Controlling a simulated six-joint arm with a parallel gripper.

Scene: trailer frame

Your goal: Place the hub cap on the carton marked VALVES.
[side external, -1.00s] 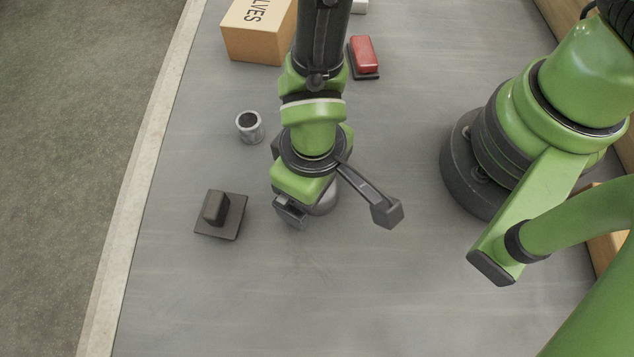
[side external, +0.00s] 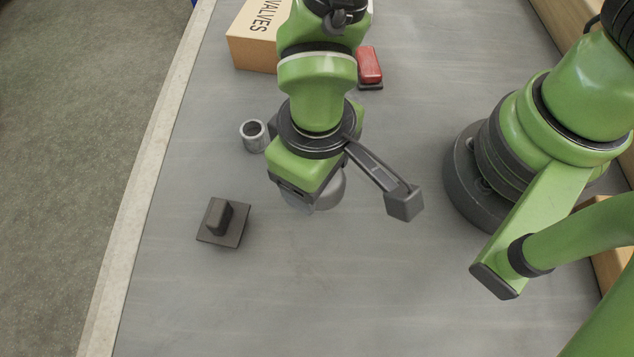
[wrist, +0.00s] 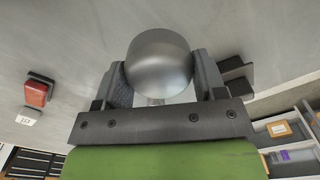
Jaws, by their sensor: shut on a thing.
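The hub cap is a smooth grey metal dome (wrist: 158,58), held between the two dark fingers of my gripper (wrist: 160,78) in the wrist view. In the side view the hub cap (side external: 328,192) shows partly from under my gripper (side external: 312,198), whose fingers are mostly hidden by the wrist. The gripper is shut on it and appears to be above the table. The carton marked VALVES (side external: 250,50) is a tan box at the back of the table, beyond my gripper. My arm hides its right part.
A grey metal ring or cup (side external: 253,137) stands left of my gripper. A dark square block with a raised grip (side external: 222,226) lies at front left. A red-topped item (side external: 369,66) lies right of the carton. The front middle of the table (side external: 330,290) is clear.

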